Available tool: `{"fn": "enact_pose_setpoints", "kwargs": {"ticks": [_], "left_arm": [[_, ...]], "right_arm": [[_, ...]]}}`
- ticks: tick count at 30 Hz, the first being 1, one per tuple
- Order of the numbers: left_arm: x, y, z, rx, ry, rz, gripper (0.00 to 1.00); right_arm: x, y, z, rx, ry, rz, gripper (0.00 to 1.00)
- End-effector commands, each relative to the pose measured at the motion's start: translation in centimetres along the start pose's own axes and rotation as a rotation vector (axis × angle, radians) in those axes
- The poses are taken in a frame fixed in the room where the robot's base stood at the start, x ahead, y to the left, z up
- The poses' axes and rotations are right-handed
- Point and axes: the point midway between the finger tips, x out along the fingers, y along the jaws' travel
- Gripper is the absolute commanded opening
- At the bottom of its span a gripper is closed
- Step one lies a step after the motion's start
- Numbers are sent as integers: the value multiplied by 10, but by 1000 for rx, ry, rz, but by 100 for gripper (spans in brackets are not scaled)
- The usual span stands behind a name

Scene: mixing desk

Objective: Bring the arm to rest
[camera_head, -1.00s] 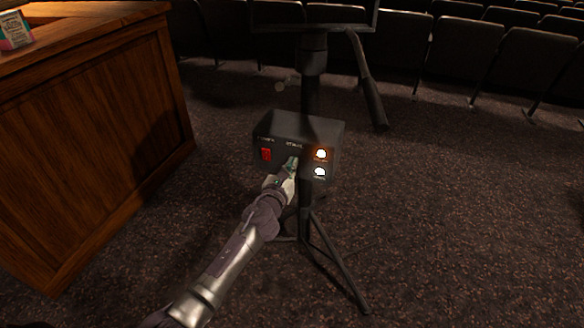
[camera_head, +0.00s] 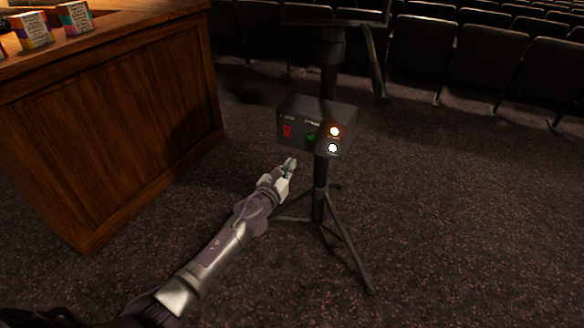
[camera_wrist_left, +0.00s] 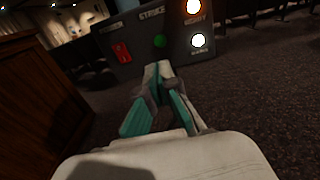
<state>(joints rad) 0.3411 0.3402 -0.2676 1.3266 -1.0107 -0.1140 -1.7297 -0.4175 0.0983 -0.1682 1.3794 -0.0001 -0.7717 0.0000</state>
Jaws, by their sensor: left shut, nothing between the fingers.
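My left arm reaches in from the lower left in the head view. Its gripper (camera_head: 291,165) is shut and empty, below and in front of a dark control box on a tripod stand, with a gap between them. In the left wrist view the shut gripper (camera_wrist_left: 163,72) points up toward the box (camera_wrist_left: 128,22). The box (camera_head: 305,107) carries a red switch (camera_head: 287,131), a green button (camera_head: 311,138) and two lit lamps, one orange (camera_head: 334,131) and one white (camera_head: 332,148). My right gripper is not seen.
A wooden desk (camera_head: 110,130) stands at the left with several small boxes (camera_head: 75,17) on top. The tripod's legs (camera_head: 345,250) spread on the carpet. Rows of dark seats (camera_head: 480,60) fill the back. The carpet (camera_head: 460,210) at the right is clear.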

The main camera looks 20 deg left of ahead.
Motion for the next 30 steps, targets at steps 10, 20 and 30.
{"fn": "enact_pose_setpoints", "kwargs": {"ticks": [10, 20, 30], "left_arm": [[0, 0, 0, 0, 0, 0, 0], [-2, 0, -4, -18, 7, 4, 0], [-96, 1, -164, -902, 260, 308, 0]], "right_arm": [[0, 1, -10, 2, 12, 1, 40], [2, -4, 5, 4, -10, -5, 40], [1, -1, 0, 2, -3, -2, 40]]}}
